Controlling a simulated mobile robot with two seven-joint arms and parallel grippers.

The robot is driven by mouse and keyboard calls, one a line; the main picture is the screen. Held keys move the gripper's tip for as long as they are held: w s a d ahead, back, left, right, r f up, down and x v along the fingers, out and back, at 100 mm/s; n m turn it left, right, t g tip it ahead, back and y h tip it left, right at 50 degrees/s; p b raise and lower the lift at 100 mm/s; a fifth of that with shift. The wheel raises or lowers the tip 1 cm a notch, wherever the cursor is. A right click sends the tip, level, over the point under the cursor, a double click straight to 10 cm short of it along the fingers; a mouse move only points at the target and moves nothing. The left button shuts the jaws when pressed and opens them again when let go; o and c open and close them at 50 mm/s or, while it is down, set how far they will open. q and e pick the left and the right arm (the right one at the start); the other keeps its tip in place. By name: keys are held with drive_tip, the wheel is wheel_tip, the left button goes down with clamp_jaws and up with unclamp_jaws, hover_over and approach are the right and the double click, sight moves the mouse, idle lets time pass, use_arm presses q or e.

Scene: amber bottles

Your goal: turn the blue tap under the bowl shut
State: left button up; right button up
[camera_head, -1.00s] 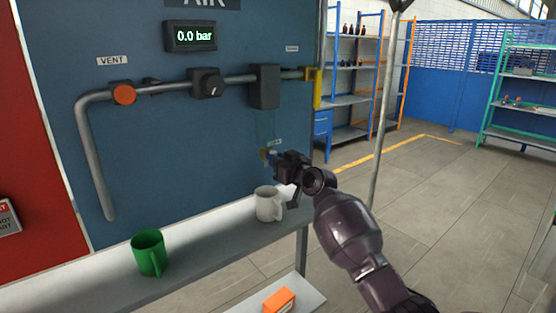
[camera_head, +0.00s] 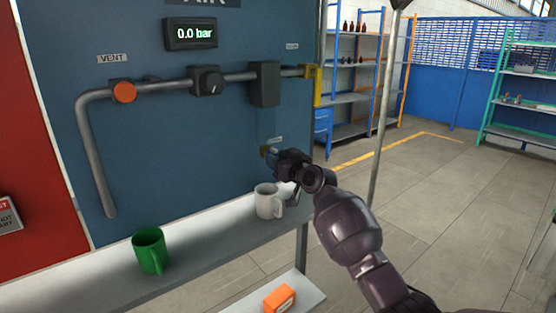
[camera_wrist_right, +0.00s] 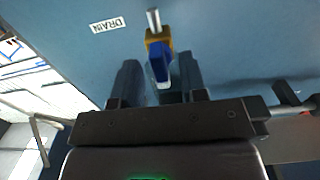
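The blue tap (camera_wrist_right: 159,66) has a brass body and sits on the blue panel beside a DRAIN label (camera_wrist_right: 106,24). In the head view only its small brass part (camera_head: 265,151) shows clearly, below the faint clear bowl (camera_head: 266,126) under the grey block. My right gripper (camera_wrist_right: 158,64) is open, with its two fingers on either side of the blue lever. A gap shows at the left finger; the right finger is close to the lever, and I cannot tell if it touches. In the head view my right gripper (camera_head: 277,158) is at the tap. My left gripper is out of view.
A white mug (camera_head: 267,202) stands on the grey shelf (camera_head: 205,235) just below my right gripper. A green mug (camera_head: 149,250) stands further left. An orange box (camera_head: 279,299) lies on the lower shelf. A pipe with an orange VENT knob (camera_head: 123,92) runs above; the gauge (camera_head: 190,34) reads 0.0 bar.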

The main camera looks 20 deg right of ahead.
drive_tip(key=shift+s+d, duration=0.1)
drive_tip(key=v, duration=1)
drive_tip(key=shift+s, duration=0.3)
drive_tip(key=shift+d+r, duration=0.1)
drive_tip(key=shift+r, duration=0.05)
drive_tip(key=s+f+m+g+h, duration=0.2)
drive_tip(key=s+f+g+h, duration=0.3)
drive_tip(key=s+f, duration=3)
drive_tip(key=shift+s+d+f+m+h, duration=0.35)
drive_tip(key=shift+s+h, duration=0.35)
drive_tip(key=shift+s, duration=0.4)
drive_tip(key=shift+a, duration=0.1)
